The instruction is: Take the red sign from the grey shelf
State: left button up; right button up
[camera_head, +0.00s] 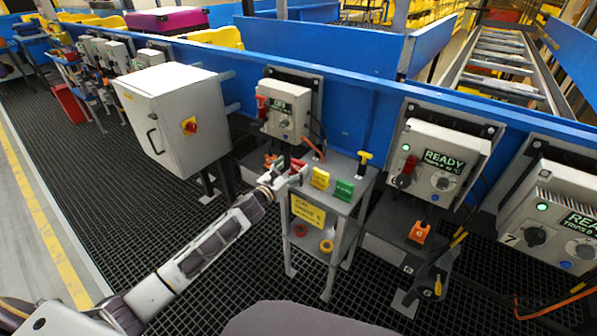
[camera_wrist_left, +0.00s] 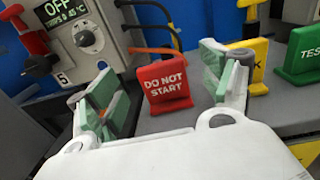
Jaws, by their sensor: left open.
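The red sign (camera_wrist_left: 165,82), lettered "DO NOT START", stands upright on the grey shelf (camera_wrist_left: 205,108) in the left wrist view. In the head view the small red sign (camera_head: 297,165) shows at the left of the top of the grey shelf (camera_head: 344,192), partly hidden by my gripper. My left gripper (camera_head: 284,175) is open at the shelf's left edge. In the wrist view its fingers (camera_wrist_left: 160,72) are spread to either side of the sign, with a gap visible on both sides. My right gripper is not in view.
A yellow sign (camera_head: 320,179) and a green "TEST" sign (camera_head: 344,190) stand to the right of the red one. A control box (camera_head: 287,108) reading OFF is behind the shelf. A grey cabinet (camera_head: 172,115) stands to the left.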

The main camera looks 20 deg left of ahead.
aim_at(299, 161)
pick_arm(q)
jog(key=shift+x, duration=0.95)
jog(key=shift+w+d, duration=0.15)
jog(key=shift+w, duration=0.5)
jog(key=shift+w+d+b, duration=0.15)
jog(key=shift+w+b, duration=0.15)
jog(key=shift+w, duration=0.25)
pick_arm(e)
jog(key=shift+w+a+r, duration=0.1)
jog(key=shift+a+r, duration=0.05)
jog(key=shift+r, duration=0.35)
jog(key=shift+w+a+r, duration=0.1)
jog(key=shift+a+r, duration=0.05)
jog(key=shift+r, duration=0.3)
pick_arm(q)
jog(key=shift+r, duration=0.1)
jog(key=c, duration=1.2)
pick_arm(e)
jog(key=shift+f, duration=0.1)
pick_arm(q)
jog(key=shift+w+r, duration=0.1)
jog(key=shift+r, duration=0.05)
